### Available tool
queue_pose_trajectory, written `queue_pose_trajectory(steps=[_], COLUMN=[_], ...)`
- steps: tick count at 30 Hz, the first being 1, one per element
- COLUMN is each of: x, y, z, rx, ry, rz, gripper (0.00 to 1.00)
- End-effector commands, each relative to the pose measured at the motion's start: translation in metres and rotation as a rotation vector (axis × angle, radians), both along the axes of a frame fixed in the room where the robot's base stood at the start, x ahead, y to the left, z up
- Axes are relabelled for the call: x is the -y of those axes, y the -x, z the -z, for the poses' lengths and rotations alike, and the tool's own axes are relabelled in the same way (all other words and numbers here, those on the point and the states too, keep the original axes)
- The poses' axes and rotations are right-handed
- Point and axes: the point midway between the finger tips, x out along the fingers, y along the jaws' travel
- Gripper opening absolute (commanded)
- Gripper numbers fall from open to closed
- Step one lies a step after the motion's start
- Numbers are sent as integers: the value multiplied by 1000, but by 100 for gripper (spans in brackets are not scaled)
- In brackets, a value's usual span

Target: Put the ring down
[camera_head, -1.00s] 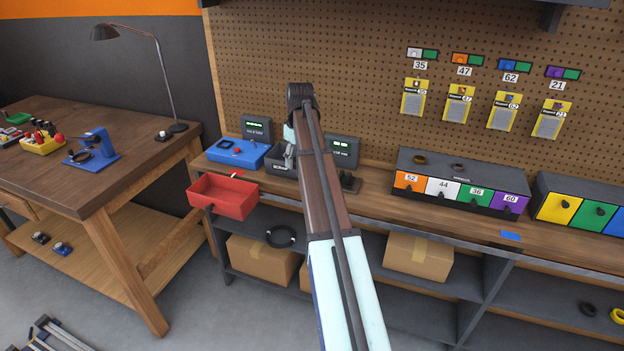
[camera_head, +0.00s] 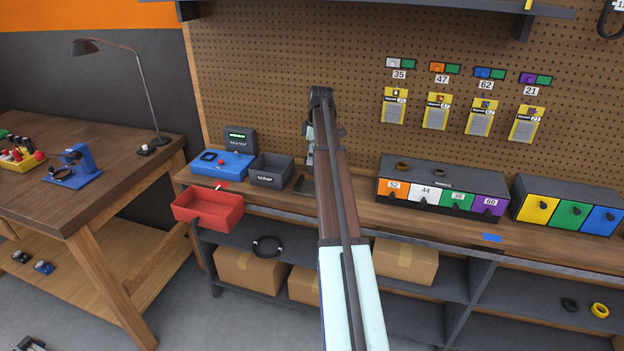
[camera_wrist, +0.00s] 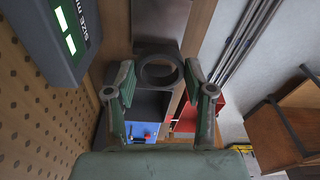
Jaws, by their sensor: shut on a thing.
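A dark grey ring (camera_wrist: 160,86) sits between the fingertips of my gripper (camera_wrist: 159,72) in the wrist view. My gripper is shut on it, with a finger on each side. In the head view my arm hides the ring, and only part of my gripper (camera_head: 310,150) shows beside the arm. It is above the back workbench, to the right of the grey scrap bin (camera_head: 271,171). In the wrist view the ring appears in front of the bin; its height above the bench is hard to tell.
A size display (camera_wrist: 62,35) is close by in the wrist view.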

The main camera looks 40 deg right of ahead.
Motion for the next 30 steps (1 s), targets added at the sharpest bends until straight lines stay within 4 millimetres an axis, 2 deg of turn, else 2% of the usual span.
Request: queue_pose_trajectory(steps=[3,9,17,25,30], x=[-1,0,0,0,0], y=[2,0,0,0,0], z=[27,60,75,108,111], rx=[-3,-1,-1,-1,1], ry=[-1,-1,-1,-1,1], rz=[0,0,1,1,1], gripper=[15,15,15,15,15])
